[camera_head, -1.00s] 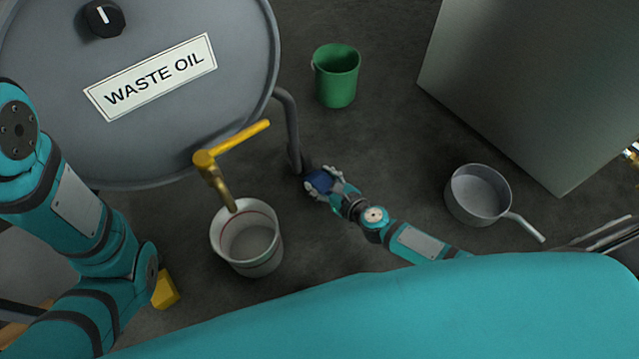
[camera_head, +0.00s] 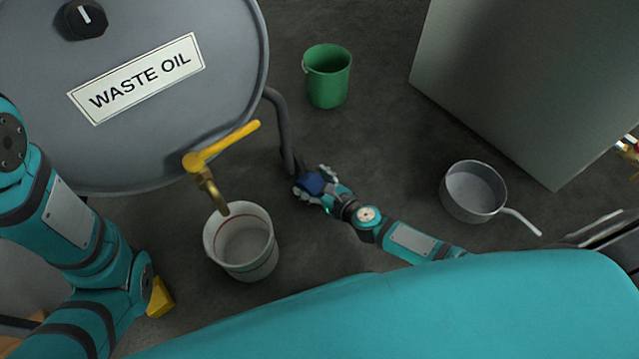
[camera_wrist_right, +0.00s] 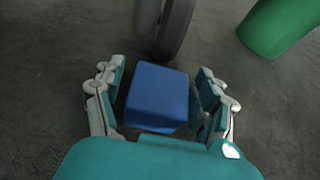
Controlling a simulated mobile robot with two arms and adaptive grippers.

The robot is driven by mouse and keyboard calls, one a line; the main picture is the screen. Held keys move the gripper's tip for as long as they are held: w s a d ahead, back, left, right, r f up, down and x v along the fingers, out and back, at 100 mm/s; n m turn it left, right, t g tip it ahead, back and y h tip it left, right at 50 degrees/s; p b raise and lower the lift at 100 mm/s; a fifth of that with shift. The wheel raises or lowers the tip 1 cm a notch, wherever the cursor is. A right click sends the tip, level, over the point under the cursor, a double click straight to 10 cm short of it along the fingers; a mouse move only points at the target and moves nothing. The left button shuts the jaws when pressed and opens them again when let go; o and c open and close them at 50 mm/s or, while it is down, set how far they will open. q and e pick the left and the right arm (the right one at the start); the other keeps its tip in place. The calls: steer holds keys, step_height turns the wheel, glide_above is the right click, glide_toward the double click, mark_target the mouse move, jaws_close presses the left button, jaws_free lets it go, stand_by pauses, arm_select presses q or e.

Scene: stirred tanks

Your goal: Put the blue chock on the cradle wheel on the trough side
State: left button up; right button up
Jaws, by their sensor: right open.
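The blue chock (camera_head: 311,184) is on the floor by the foot of the drum's cradle, and it also shows in the right wrist view (camera_wrist_right: 157,97). My right gripper (camera_head: 314,180) is open around it; in the right wrist view the fingers (camera_wrist_right: 160,92) stand on both sides of the chock with small gaps. The dark cradle wheel (camera_wrist_right: 175,28) is just beyond the chock, close to it; I cannot tell whether they touch. In the head view the wheel is mostly hidden below the grey cradle tube (camera_head: 284,130). My left gripper is not in view.
The grey waste oil drum (camera_head: 200,95) has a yellow-handled tap (camera_head: 222,147) over a white bucket (camera_head: 241,243). A green bucket (camera_head: 327,76), a grey saucepan (camera_head: 473,192) and a large grey cabinet (camera_head: 530,80) stand around. A yellow chock (camera_head: 160,298) is at lower left.

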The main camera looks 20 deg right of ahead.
steer(key=p+v, duration=0.2)
steer(key=v, duration=0.8)
steer(key=shift+s+d+r, duration=0.1)
steer(key=shift+s+r, duration=0.05)
steer(key=shift+s, duration=0.1)
steer(key=shift+v, duration=0.75)
steer(key=shift+s, duration=0.1)
